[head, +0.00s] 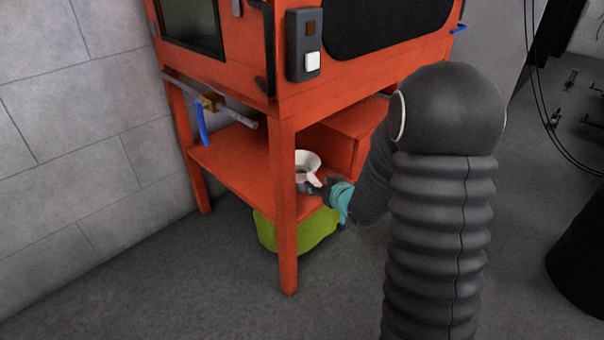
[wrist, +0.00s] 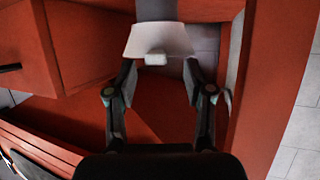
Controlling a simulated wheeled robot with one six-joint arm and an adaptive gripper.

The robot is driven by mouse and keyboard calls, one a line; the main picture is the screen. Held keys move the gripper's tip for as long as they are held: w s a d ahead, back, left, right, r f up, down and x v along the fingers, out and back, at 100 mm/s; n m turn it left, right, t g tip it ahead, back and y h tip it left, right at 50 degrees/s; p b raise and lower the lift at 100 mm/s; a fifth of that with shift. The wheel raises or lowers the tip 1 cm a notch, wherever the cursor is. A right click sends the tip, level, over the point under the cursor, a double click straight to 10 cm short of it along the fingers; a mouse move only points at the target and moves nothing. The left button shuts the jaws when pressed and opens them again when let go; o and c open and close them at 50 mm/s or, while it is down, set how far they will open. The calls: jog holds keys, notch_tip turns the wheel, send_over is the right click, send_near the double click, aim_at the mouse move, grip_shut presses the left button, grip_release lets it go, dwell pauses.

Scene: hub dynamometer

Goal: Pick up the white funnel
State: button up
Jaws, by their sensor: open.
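The white funnel (head: 308,161) sits at the red stand's lower shelf, partly hidden behind the front leg in the head view. In the wrist view the funnel (wrist: 158,38) shows at the top centre, with a small pale tab (wrist: 155,59) facing me. My gripper (head: 317,187) is beside the funnel in the head view, small and dark. In the wrist view my gripper (wrist: 159,72) is open, its fingertips on either side of the tab. I cannot tell whether they touch the funnel.
The red lower shelf (head: 232,160) has a front leg (head: 284,220) close to my gripper. A red box-like part (wrist: 85,40) stands left in the wrist view. A green container (head: 267,232) is under the shelf. A blue-handled valve (head: 202,124) hangs at the left.

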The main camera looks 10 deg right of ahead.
aim_at(315, 180)
jog(key=shift+x, duration=2.6)
jog(key=shift+d, duration=0.2)
grip_shut()
